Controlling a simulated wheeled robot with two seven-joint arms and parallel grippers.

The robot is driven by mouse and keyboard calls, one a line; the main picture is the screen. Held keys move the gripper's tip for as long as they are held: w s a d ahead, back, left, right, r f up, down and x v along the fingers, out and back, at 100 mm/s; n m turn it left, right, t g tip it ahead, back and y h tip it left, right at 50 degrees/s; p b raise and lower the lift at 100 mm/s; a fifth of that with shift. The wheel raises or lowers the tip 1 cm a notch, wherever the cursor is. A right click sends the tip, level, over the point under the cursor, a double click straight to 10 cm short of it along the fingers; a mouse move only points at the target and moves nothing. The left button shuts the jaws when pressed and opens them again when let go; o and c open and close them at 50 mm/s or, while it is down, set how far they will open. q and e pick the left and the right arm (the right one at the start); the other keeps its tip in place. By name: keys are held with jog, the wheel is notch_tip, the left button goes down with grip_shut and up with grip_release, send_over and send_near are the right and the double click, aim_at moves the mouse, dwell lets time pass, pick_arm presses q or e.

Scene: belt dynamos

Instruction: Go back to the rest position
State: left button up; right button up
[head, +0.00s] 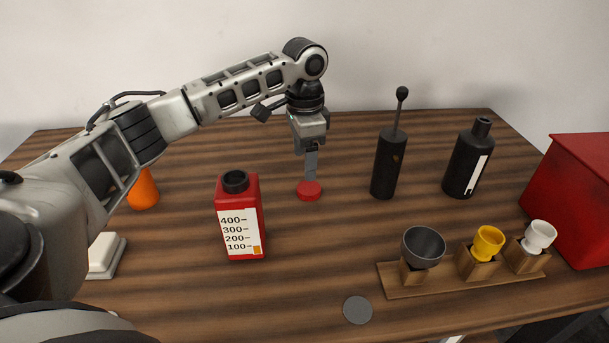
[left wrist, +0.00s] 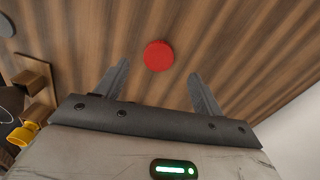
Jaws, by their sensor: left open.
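My left gripper (head: 311,165) hangs pointing down over the table, just above a red round disc (head: 309,190). In the left wrist view the fingers of the left gripper (left wrist: 158,85) are spread apart with nothing between them. The red disc (left wrist: 158,56) lies on the wood beyond the fingertips. My left arm reaches in from the left across the head view. My right gripper is not in view.
A red bottle (head: 239,215) with a scale label stands left of the disc. Black bottles (head: 388,165) (head: 467,160) stand to the right. A wooden rack (head: 405,291) holds grey, yellow and white cups. A grey disc (head: 357,310) lies near the front. A red box (head: 575,200) stands at right.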

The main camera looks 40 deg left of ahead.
aim_at(304, 188)
pick_arm(q)
notch_tip(304, 188, up, 5)
jog(key=shift+f, duration=0.1)
dwell(0.4)
notch_tip(304, 188, down, 12)
jog(key=shift+f, duration=0.1)
jog(key=shift+r, duration=2.35)
